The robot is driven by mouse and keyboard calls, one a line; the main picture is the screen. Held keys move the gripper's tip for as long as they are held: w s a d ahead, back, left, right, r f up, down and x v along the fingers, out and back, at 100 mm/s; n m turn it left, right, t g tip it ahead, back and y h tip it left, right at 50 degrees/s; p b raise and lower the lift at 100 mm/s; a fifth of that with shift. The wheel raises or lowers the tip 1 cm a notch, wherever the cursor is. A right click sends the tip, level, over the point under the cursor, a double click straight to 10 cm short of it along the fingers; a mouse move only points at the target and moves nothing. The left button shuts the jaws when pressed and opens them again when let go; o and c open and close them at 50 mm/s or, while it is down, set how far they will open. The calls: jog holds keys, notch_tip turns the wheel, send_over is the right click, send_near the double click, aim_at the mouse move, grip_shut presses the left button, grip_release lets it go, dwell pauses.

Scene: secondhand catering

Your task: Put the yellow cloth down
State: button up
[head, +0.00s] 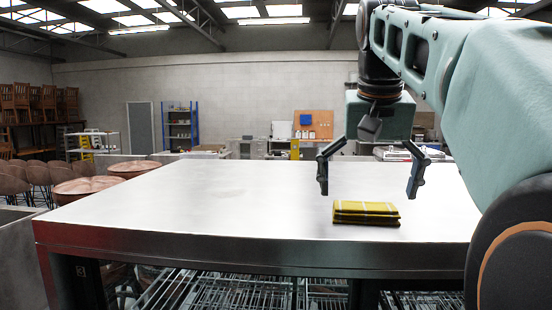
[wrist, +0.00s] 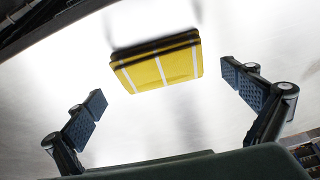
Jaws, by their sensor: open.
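The yellow cloth (head: 366,212) is folded into a flat stack with pale stripes. It lies on the steel table (head: 200,205) near its front edge, right of centre. It also shows in the wrist view (wrist: 158,62), in the upper middle. My gripper (head: 369,190) is open and empty, with its fingers spread wide above the table. In the wrist view the two fingers (wrist: 172,105) stand to either side, apart from the cloth. In the head view the cloth appears below the gap between the fingertips, not touched by either.
The tabletop left of the cloth is bare and wide. Wire racks (head: 230,290) show under the table. Round brown-topped stools or tables (head: 88,188) and chairs stand at the left. A blue shelf unit (head: 180,125) stands by the back wall.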

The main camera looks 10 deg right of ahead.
jog(key=v, duration=0.8)
jog(key=shift+a+r, duration=0.15)
jog(key=shift+r, duration=0.25)
